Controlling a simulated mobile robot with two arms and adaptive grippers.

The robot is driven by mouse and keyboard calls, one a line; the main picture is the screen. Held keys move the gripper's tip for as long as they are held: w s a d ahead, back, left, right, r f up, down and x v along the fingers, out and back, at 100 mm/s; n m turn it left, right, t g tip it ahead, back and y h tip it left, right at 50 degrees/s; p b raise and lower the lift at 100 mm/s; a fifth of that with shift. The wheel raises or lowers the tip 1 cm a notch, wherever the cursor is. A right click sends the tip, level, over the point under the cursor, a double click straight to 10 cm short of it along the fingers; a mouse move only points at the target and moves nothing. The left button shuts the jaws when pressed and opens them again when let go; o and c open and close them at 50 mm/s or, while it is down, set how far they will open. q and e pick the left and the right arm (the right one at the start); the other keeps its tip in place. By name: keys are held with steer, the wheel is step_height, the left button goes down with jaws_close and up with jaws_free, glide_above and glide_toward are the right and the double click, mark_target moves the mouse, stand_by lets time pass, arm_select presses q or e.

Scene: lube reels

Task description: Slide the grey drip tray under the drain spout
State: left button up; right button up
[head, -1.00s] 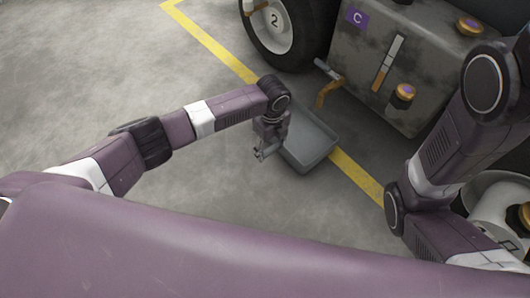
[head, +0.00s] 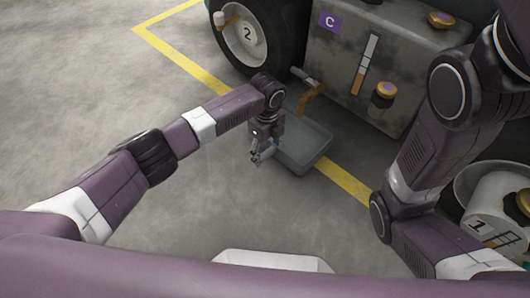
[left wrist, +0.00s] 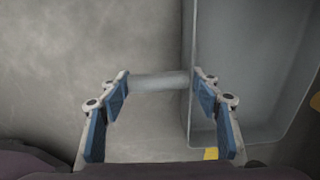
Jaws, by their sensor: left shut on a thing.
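The grey drip tray (head: 303,150) lies on the floor across the yellow line, in front of the tank. The orange-brown drain spout (head: 310,98) sticks out low from the tank. In the head view its lower end sits close to the tray's far edge; I cannot tell if it is over the tray. My left gripper (head: 258,156) is at the tray's near left side. In the left wrist view, its blue-padded fingers (left wrist: 160,88) are shut on the tray's grey bar handle (left wrist: 158,81), and the tray (left wrist: 235,70) extends to the right. My right gripper is out of view.
The grey tank (head: 390,60) with a purple C label and a level gauge stands behind the tray. A wheel (head: 268,15) marked 2 is left of it. A white container (head: 490,205) marked 1 stands at the right. The floor at left is clear.

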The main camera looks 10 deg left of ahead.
arm_select(q)
steer(key=shift+r, duration=0.1)
steer(key=o, duration=1.7)
step_height(320, 180, up, 12)
